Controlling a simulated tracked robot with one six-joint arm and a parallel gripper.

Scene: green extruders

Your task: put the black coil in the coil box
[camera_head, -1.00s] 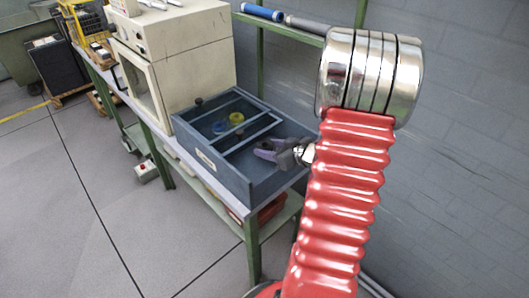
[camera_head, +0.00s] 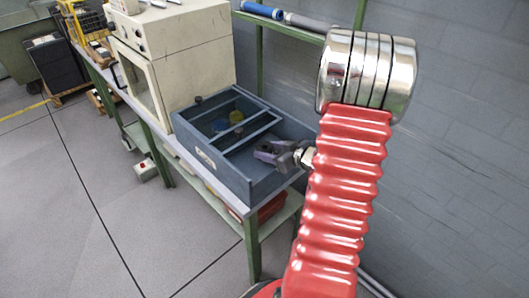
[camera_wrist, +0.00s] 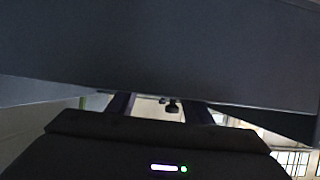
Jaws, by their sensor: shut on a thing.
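The coil box (camera_head: 243,182) is a blue-grey open tray with dividers, on the bench beside the beige oven. My gripper (camera_head: 266,152), with purplish fingers, is at the box's right front compartment, low near its inside. It is shut on a small dark thing, which looks like the black coil (camera_head: 264,147), mostly hidden by the fingers. I cannot tell if the coil touches the box floor. In the wrist view, my gripper (camera_wrist: 157,108) shows two dark fingers with a small black thing (camera_wrist: 172,106) between them, and a broad dark surface fills the top.
The beige oven (camera_head: 178,60) stands left of the box. A green-framed shelf (camera_head: 285,26) with blue tubes is behind.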

